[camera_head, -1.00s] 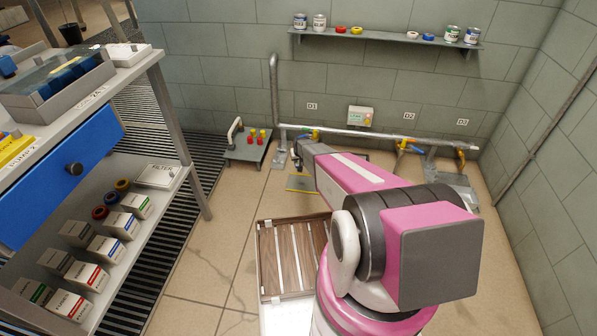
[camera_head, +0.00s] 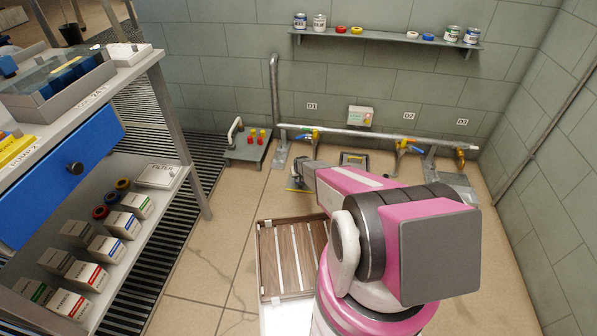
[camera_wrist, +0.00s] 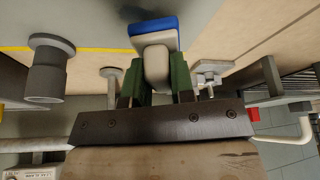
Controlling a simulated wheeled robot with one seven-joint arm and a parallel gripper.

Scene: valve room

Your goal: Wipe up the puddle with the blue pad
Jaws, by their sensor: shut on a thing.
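The blue pad (camera_wrist: 150,25) has a white block-like handle on it and shows at the top of the wrist view. My gripper (camera_wrist: 158,85), with green fingers, is shut on that handle. In the head view my gripper (camera_head: 298,176) is low over the floor in front of the wall pipe, and the blue pad cannot be made out there. A yellow-edged patch (camera_head: 296,190) on the floor shows only in part beside my gripper. I cannot make out the puddle's outline; my arm hides part of that floor.
A grey cart (camera_head: 247,147) with red and yellow pieces stands left. A wooden slatted pallet (camera_head: 283,250) lies in front. A shelf unit (camera_head: 165,95) stands at left.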

